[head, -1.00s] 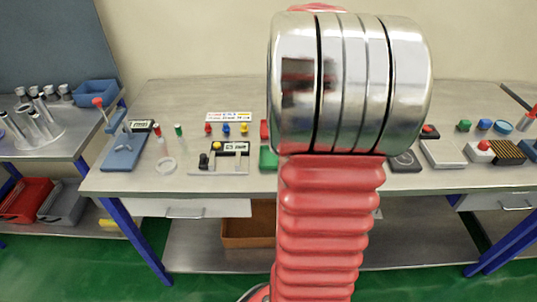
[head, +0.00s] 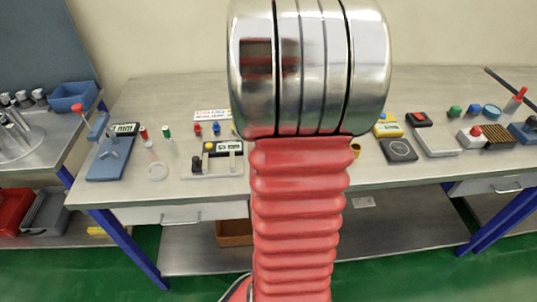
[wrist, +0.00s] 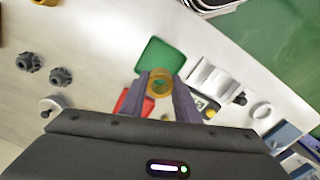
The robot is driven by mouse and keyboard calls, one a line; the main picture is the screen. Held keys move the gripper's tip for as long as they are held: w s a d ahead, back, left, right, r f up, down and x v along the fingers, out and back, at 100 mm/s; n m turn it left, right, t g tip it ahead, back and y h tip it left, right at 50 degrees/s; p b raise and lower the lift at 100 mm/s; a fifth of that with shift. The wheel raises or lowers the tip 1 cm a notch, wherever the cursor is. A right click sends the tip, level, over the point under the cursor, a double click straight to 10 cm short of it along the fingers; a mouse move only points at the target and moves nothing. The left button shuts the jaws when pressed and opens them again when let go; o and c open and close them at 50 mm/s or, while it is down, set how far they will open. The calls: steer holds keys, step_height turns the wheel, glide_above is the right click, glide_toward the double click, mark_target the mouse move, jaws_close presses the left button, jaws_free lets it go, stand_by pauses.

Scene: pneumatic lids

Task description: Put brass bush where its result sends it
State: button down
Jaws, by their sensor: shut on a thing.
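In the wrist view, my gripper (wrist: 160,88) is shut on the brass bush (wrist: 160,82), a short yellow ring held between the fingertips. A green flat tray (wrist: 161,57) lies below and just beyond it. A red tray (wrist: 133,101) is partly hidden behind the left finger. A measuring fixture with a small display (wrist: 204,106) lies right of the fingers; its reading is too small to make out. In the head view, my arm hides the gripper and both trays; the fixture (head: 218,160) shows left of the arm.
Two dark gears (wrist: 46,67) lie left in the wrist view, and a second yellow ring (wrist: 45,2) is at its top edge. In the head view, a blue stand (head: 112,155) is left on the bench (head: 130,194) and a dark square device (head: 398,151) is right of my arm.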

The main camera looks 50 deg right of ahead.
step_height(320, 180, down, 6)
steer(key=shift+r, duration=0.15)
stand_by(0.3)
steer(key=shift+f, duration=1.85)
steer(key=c, duration=1.4)
jaws_free()
steer(key=shift+f, duration=0.1)
steer(key=shift+o, duration=0.2)
step_height(320, 180, up, 12)
